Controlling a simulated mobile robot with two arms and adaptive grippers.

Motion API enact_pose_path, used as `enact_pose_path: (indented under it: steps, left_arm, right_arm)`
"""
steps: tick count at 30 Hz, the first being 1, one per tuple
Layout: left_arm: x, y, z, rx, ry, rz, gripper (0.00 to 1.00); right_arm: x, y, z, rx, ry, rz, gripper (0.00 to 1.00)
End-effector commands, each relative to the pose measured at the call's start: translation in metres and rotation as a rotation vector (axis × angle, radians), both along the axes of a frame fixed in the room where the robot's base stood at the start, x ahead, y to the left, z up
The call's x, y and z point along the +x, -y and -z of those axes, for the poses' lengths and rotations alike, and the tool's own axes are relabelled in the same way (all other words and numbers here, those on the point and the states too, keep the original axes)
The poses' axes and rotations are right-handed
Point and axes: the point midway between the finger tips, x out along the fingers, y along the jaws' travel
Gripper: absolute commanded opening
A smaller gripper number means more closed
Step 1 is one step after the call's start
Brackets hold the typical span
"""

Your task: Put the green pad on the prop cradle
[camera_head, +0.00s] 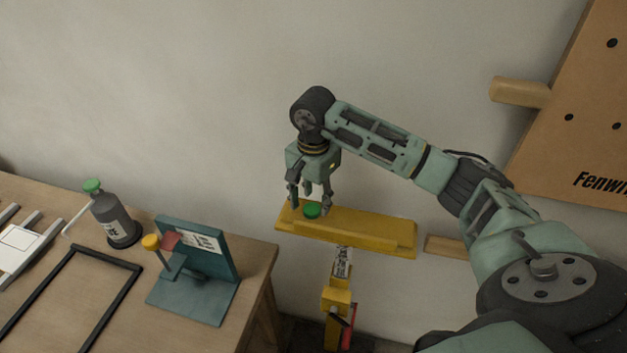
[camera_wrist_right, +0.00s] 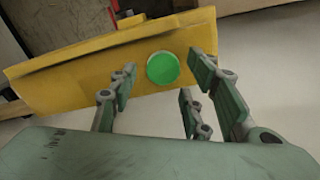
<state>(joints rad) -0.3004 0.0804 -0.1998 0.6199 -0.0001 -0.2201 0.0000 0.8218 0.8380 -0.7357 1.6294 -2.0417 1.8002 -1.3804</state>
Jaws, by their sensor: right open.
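The green pad (camera_head: 312,211) is a small round disc lying on the yellow prop cradle (camera_head: 375,232), toward the cradle's left end. In the right wrist view the green pad (camera_wrist_right: 163,68) lies on the yellow surface of the cradle (camera_wrist_right: 60,85), between the fingers in the picture. My right gripper (camera_head: 313,196) points down just above the pad. Its fingers are open and apart from the pad, as the right wrist view of the gripper (camera_wrist_right: 170,90) shows. My left gripper does not show.
A wooden table (camera_head: 180,285) at left holds a grey bottle with a green cap (camera_head: 111,215), a teal stand (camera_head: 200,275) and a black frame (camera_head: 75,290). A pegboard (camera_head: 575,130) hangs at upper right, with a wooden peg (camera_head: 518,92) beside it.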

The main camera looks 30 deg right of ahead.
Motion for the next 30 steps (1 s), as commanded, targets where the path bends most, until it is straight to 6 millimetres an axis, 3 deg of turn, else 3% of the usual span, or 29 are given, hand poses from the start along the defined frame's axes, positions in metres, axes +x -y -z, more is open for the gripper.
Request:
enact_pose_path:
  steps: [6, 13, 18, 30]
  left_arm:
    - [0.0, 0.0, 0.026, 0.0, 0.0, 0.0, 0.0]
    - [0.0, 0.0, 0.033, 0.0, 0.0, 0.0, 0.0]
    - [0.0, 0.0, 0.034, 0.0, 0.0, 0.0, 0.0]
    - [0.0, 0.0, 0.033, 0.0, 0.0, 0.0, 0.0]
  right_arm:
    - [0.002, 0.001, -0.045, -0.001, 0.008, 0.0, 0.44]
    - [0.0, 0.001, -0.088, -0.002, 0.003, 0.0, 0.44]
    - [0.0, 0.001, -0.1, -0.002, 0.001, 0.0, 0.44]
    - [0.0, 0.001, -0.102, -0.001, -0.001, 0.001, 0.44]
